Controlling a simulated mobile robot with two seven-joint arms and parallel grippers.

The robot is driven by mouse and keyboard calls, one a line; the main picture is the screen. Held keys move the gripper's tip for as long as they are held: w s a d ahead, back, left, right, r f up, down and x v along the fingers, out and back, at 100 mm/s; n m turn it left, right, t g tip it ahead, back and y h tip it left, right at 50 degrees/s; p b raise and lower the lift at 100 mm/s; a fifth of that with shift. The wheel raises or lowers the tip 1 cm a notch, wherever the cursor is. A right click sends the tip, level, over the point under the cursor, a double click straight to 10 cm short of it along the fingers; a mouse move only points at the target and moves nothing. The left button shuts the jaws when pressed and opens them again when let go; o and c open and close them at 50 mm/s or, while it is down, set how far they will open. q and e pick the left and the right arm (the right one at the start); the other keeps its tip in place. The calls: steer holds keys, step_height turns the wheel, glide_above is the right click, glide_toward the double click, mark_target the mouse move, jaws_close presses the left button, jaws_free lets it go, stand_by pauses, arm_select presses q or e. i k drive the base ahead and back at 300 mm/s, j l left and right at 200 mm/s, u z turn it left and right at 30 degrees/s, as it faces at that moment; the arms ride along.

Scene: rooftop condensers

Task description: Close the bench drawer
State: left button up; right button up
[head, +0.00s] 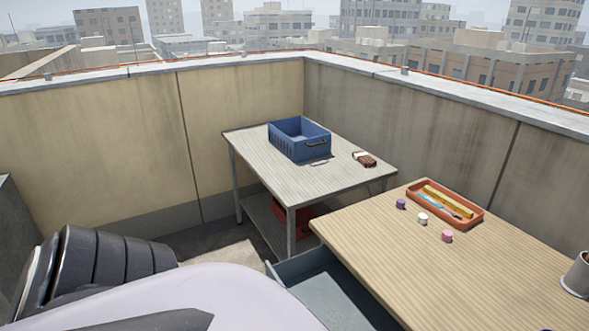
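The bench (440,265) with a light wooden top stands at the lower right. Its blue-grey drawer (325,290) is pulled out from the bench's left side, beneath the top. I see part of the inside of the drawer, and that part looks empty. The drawer's near part is cut off by the bottom edge and covered by my pale arm link. No handle shows. Neither of my grippers is in view; only arm parts fill the lower left.
A grey table (265,175) behind carries a blue crate (300,139) and a brush (364,158). Something red sits on its lower shelf. On the bench are an orange tray (470,220), small purple, white and pink items, and a grey cup (577,275). Parapet walls enclose the corner.

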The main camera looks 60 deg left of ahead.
mark_target(315, 277)
steer(key=u, duration=1.85)
steer(key=i+l, duration=0.4)
steer(key=l+z, duration=0.05)
steer(key=l, duration=0.05)
